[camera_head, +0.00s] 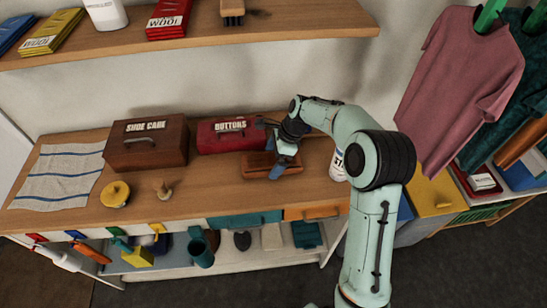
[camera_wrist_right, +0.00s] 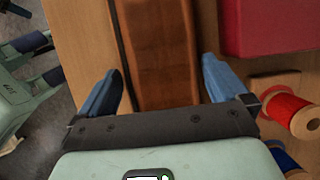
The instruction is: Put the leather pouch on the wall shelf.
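The leather pouch (camera_head: 258,160) is a flat brown piece lying on the wooden counter, just in front of the red BUTTONS box. My right gripper (camera_head: 283,161) is down at the pouch. In the right wrist view the pouch (camera_wrist_right: 163,50) lies between the two blue fingers of the right gripper (camera_wrist_right: 164,88), with a small gap on each side. The right gripper is open. The wall shelf (camera_head: 290,24) is a wooden board on the wall above the counter.
On the counter are a SHOE CARE box (camera_head: 148,150), the BUTTONS box (camera_head: 215,140) and a white bottle (camera_head: 337,165). Thread spools (camera_wrist_right: 292,110) show beside the gripper.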

